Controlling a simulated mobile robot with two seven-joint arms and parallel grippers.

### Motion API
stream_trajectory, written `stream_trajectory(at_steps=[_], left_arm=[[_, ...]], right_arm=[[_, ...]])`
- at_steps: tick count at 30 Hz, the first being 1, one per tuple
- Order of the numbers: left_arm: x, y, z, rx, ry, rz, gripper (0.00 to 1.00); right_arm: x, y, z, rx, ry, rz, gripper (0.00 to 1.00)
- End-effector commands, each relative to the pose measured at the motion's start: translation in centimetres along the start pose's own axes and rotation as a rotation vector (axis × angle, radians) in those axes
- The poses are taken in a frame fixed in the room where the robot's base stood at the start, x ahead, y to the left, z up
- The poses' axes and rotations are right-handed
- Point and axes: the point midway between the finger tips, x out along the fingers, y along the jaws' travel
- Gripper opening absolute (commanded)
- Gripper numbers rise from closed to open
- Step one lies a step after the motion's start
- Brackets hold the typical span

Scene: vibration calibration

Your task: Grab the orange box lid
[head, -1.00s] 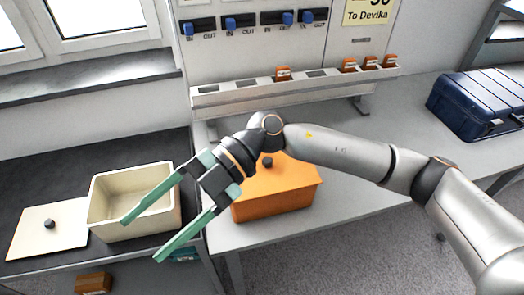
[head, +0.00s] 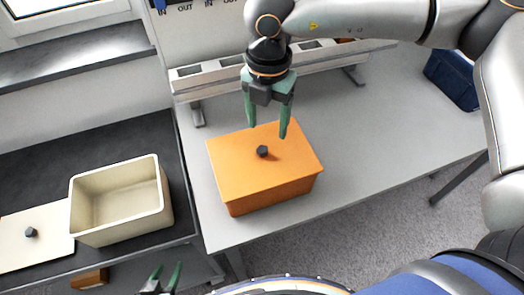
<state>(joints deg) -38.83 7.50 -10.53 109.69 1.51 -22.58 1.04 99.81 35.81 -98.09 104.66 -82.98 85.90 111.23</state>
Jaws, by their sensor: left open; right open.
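The orange box (head: 272,192) stands on the grey table with its orange lid (head: 236,157) on top. A small black knob (head: 262,151) sits near the middle of the lid. My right gripper (head: 268,132) points down above the far part of the lid, just behind the knob in the picture. Its green fingers are apart with nothing between them. My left gripper (head: 163,276) shows only as green fingertips at the bottom edge. They are apart and empty.
An open cream box (head: 165,205) stands on the dark bench at left, with its cream lid (head: 45,250) lying beside it. A rack (head: 185,84) stands behind the orange box. A blue case (head: 452,78) is at right. The table right of the orange box is clear.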

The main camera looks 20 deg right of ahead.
Motion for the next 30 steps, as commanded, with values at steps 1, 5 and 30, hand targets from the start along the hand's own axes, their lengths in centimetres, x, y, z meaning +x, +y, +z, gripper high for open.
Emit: stream_trajectory(at_steps=[1, 5, 30], left_arm=[[-0.1, 0.0, -0.1, 0.000, -0.001, 0.000, 0.50], [-0.2, 0.0, -0.2, 0.000, -0.001, 0.000, 0.50], [-1.0, 0.1, -1.0, 0.000, -0.002, 0.001, 0.50]], right_arm=[[0.7, 0.0, -0.1, -0.001, 0.001, -0.003, 0.68], [1.9, 0.0, -0.1, -0.002, 0.001, -0.001, 0.68], [7.2, 0.7, -0.7, -0.001, 0.002, 0.002, 0.53]])
